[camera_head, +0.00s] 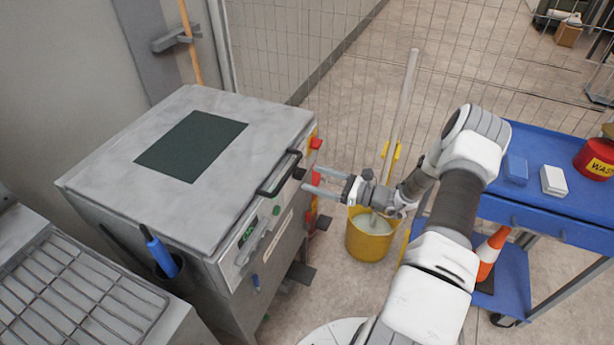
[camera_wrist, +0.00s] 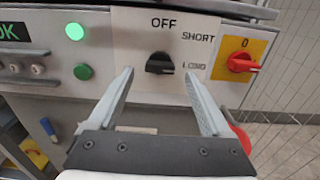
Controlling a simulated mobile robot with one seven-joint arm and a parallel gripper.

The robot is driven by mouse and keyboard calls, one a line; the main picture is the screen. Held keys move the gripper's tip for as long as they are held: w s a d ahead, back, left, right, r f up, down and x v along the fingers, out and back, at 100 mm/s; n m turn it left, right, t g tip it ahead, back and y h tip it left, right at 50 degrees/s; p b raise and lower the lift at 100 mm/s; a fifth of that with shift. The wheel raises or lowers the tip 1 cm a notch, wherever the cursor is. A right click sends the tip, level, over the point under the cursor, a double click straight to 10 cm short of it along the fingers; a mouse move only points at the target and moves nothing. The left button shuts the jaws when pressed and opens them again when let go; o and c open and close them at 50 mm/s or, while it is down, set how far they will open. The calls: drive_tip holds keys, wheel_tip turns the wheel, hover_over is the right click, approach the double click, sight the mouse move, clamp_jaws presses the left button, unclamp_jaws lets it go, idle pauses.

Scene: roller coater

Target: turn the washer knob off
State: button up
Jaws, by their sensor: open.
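The washer knob (camera_wrist: 160,63) is a small black knob on the grey front panel in the wrist view. OFF is printed above it, SHORT to its upper right and LONG to its right. Its narrow end seems to point right, towards LONG. My gripper (camera_wrist: 159,74) is open and empty, with one finger on each side of the knob's place in the picture; I see no contact. In the head view my gripper (camera_head: 306,179) reaches left towards the front of the grey machine (camera_head: 255,150), and the knob cannot be made out there.
A red switch on a yellow plate (camera_wrist: 243,64) is right of the knob. A lit green button (camera_wrist: 75,31) and a dark green one (camera_wrist: 83,71) are left. A black handle (camera_head: 279,176) juts from the machine. A yellow bucket (camera_head: 369,240) and blue cart (camera_head: 560,205) stand right.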

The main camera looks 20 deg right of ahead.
sight(304, 176)
drive_tip(key=shift+x, duration=1.65)
clamp_jaws()
